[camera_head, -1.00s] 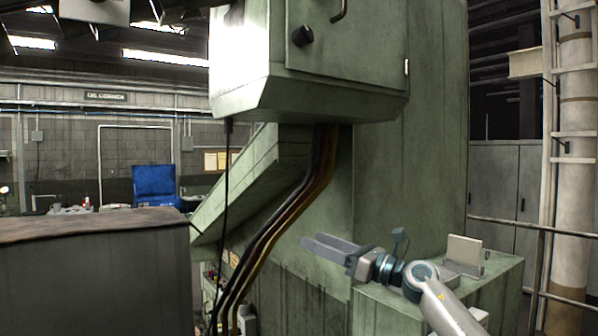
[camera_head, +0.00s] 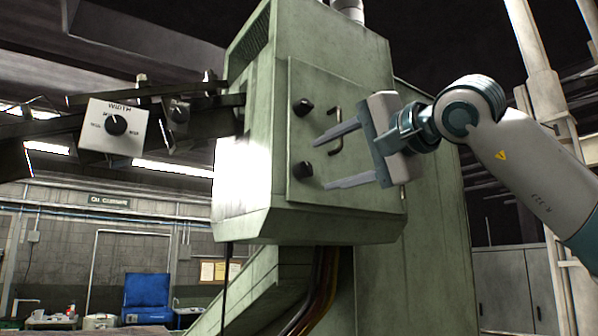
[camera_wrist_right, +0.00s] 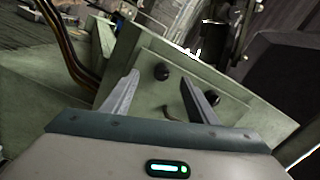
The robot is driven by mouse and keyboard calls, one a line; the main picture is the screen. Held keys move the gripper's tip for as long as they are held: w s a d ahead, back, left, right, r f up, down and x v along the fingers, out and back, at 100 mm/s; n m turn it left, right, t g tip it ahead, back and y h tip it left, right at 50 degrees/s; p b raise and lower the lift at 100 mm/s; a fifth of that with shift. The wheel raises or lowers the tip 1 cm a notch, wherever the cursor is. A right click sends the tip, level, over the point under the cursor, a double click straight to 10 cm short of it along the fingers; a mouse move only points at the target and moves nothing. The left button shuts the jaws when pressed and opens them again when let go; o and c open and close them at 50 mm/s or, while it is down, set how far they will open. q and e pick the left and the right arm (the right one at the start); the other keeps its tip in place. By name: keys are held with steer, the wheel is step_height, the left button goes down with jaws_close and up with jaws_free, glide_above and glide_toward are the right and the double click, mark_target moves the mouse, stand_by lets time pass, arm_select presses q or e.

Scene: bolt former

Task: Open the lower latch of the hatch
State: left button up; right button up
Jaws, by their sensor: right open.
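The hatch (camera_head: 365,98) is a green panel on the front of the machine box, and it looks closed. Its upper latch is a black knob (camera_head: 303,106); its lower latch is a similar black knob (camera_head: 302,170). A bent dark handle (camera_head: 335,130) sits to their right. My right gripper (camera_head: 321,165) is open and empty in front of the hatch, its fingers pointing left. In the right wrist view the lower latch (camera_wrist_right: 161,71) appears between the fingertips (camera_wrist_right: 158,76), apart from both; the upper latch (camera_wrist_right: 212,97) lies to the right. My left gripper is out of view.
A white panel with a WIDTH dial (camera_head: 115,124) hangs at the left. Cables (camera_head: 318,285) run down below the machine box. A blue object (camera_head: 146,292) stands in the far background. Pipes and a ladder rise at the right.

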mark_target(309, 168)
steer(key=shift+d+r, duration=0.45)
steer(key=shift+a, duration=0.1)
steer(key=p+x, duration=0.1)
steer(key=x, duration=0.2)
steer(key=p+x, duration=0.3)
steer(key=x, duration=0.2)
steer(key=shift+w+a+r+p, duration=0.1)
steer(key=shift+w+r+p, duration=0.15)
steer(key=shift+w+p, duration=0.15)
steer(key=n+p, duration=0.2)
steer(key=n, duration=0.1)
steer(key=shift+s, duration=0.15)
steer(key=n+p, duration=0.2)
steer(key=n, duration=0.1)
steer(key=shift+d+f, duration=0.1)
steer(key=shift+d, duration=0.15)
steer(key=shift+a+f+n, duration=0.1)
steer(key=shift+f+n, duration=0.05)
steer(key=shift+n, duration=0.65)
